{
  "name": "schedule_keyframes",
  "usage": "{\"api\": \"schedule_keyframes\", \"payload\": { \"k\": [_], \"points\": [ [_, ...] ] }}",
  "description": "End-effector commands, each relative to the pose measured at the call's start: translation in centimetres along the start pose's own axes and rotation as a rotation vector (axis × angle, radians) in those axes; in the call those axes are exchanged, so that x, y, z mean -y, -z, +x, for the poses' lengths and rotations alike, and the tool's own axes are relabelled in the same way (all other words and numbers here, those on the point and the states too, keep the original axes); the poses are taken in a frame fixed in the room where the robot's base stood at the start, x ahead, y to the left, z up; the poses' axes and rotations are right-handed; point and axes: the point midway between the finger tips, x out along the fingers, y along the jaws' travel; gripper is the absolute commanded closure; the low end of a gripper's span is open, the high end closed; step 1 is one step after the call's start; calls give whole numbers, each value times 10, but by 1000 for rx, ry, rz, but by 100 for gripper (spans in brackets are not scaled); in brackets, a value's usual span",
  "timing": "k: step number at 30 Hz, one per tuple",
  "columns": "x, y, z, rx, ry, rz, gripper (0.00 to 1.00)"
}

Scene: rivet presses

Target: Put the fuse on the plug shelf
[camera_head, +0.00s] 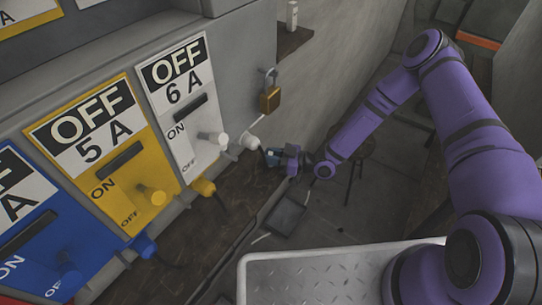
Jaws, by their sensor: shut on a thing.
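My gripper (271,157) is near the middle of the head view, to the right of the white 6 A panel and above a long dark brown shelf (185,237). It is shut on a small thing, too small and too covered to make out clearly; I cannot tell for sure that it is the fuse. A white plug (251,143) is just left of my fingertips; I cannot tell whether they touch. A yellow plug (203,187) and a blue plug (144,245) are at the shelf's back, below the panels. Which surface is the plug shelf is not marked.
White (182,105), yellow (105,150) and blue (35,235) panels with protruding knobs line the left. A padlock (270,97) hangs beside the white panel. A small upper ledge (293,42) holds a pale upright object (292,14). A stool (352,170) stands behind my arm.

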Motion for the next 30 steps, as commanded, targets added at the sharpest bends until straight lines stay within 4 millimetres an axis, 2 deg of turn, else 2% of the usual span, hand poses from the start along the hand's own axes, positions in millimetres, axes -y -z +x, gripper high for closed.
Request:
{"api": "schedule_keyframes", "payload": {
  "k": [1, 2, 5, 14, 17, 20, 30],
  "points": [
    [0, -1, 0, 0, 0, 0, 100],
    [0, -2, 0, 0, 0, 0, 75],
    [0, -1, 0, 0, 0, 0, 52],
    [0, 0, 0, 0, 0, 0, 52],
    [0, 0, -6, 1, -1, 0, 52],
    [0, 1, -19, 0, -1, 0, 52],
    [0, 0, -86, 2, -2, 0, 52]
  ]
}}
